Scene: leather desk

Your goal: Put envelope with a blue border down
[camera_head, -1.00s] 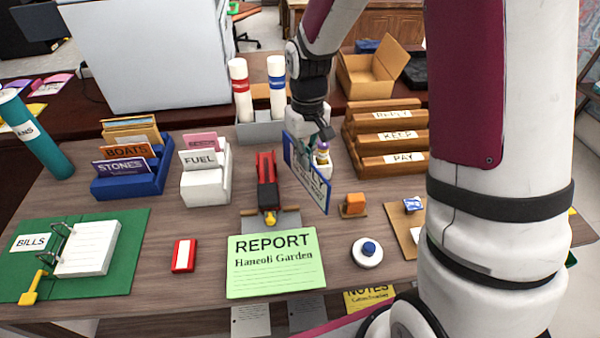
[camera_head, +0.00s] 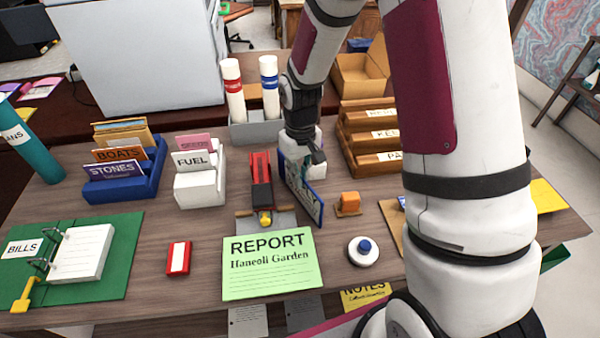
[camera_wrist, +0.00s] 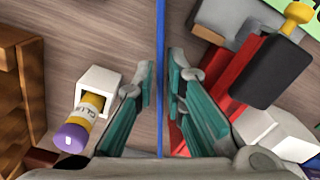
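The envelope with a blue border (camera_head: 304,192) stands upright, turned at an angle, right of the red and black stapler-like object (camera_head: 262,183). My gripper (camera_head: 301,150) points down over its top edge. In the wrist view the envelope (camera_wrist: 160,120) shows edge-on as a thin blue strip between my fingers (camera_wrist: 160,82), which are close together on either side of it. I take them as shut on it, though narrow gaps show. Its lower edge is close to the desk (camera_head: 205,232); I cannot tell whether it touches.
A glue stick (camera_wrist: 83,117) in a white holder stands beside the gripper. A wooden rack (camera_head: 372,163), an orange block (camera_head: 348,202), a green report (camera_head: 268,284) and a white FUEL holder (camera_head: 200,188) surround the spot.

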